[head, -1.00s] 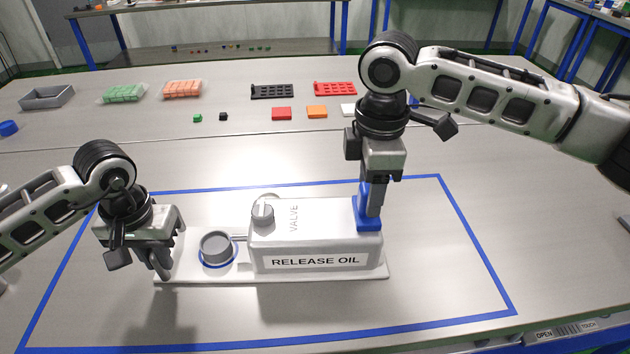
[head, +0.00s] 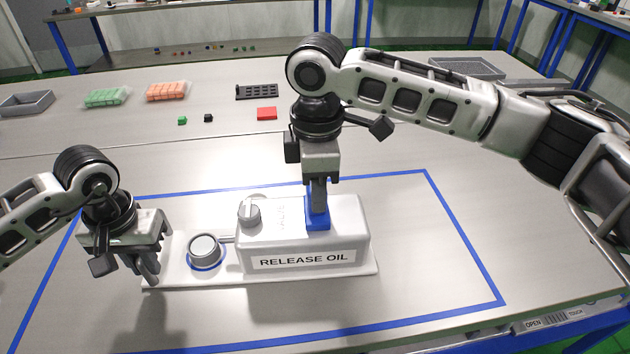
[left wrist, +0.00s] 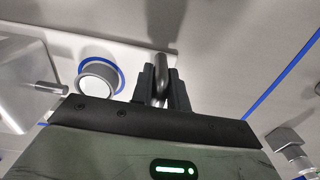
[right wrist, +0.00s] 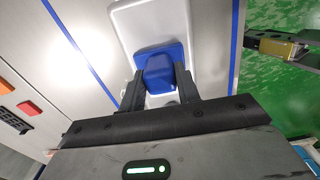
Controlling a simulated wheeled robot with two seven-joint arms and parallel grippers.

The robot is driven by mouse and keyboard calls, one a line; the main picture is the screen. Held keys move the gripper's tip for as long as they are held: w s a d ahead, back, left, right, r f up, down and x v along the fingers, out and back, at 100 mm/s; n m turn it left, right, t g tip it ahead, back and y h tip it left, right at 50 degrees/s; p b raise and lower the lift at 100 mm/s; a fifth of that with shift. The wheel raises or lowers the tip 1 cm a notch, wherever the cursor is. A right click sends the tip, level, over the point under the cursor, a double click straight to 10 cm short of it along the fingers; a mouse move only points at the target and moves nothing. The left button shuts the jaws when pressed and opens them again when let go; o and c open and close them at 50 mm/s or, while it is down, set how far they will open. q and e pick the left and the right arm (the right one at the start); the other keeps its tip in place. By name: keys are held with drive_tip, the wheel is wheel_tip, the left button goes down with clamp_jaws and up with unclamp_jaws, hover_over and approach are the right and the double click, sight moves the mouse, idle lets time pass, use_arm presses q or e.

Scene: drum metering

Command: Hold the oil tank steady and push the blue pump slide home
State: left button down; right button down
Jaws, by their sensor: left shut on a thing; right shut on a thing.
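The white oil tank (head: 348,213), labelled RELEASE OIL, stands on a white base plate (head: 215,277) with a grey valve knob (head: 249,212) on top. The blue pump slide (head: 317,219) sits on the tank's top, between the knob and the right end. My right gripper (head: 318,200) is shut on the slide's upright part, which also shows in the right wrist view (right wrist: 158,70). My left gripper (head: 150,268) is shut on a grey metal handle (left wrist: 160,72) at the plate's left end. A round grey cup (head: 205,247) sits in a blue ring beside the tank.
Blue tape (head: 425,172) outlines a work area around the tank, with bare table right of it. Farther back lie green blocks (head: 106,97), orange blocks (head: 168,91), a black rack (head: 257,91) and a red piece (head: 267,113).

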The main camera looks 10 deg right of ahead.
use_arm(q)
drive_tip(key=shift+d, duration=0.2)
use_arm(e)
drive_tip(key=shift+a, duration=0.75)
drive_tip(key=c, duration=1)
unclamp_jaws()
use_arm(q)
drive_tip(key=shift+r, duration=0.1)
use_arm(e)
drive_tip(key=shift+d, duration=0.1)
drive_tip(key=shift+r, duration=0.25)
use_arm(q)
drive_tip(key=shift+a, duration=0.15)
use_arm(e)
wheel_tip(320, 180, up, 12)
drive_tip(key=shift+f, duration=0.2)
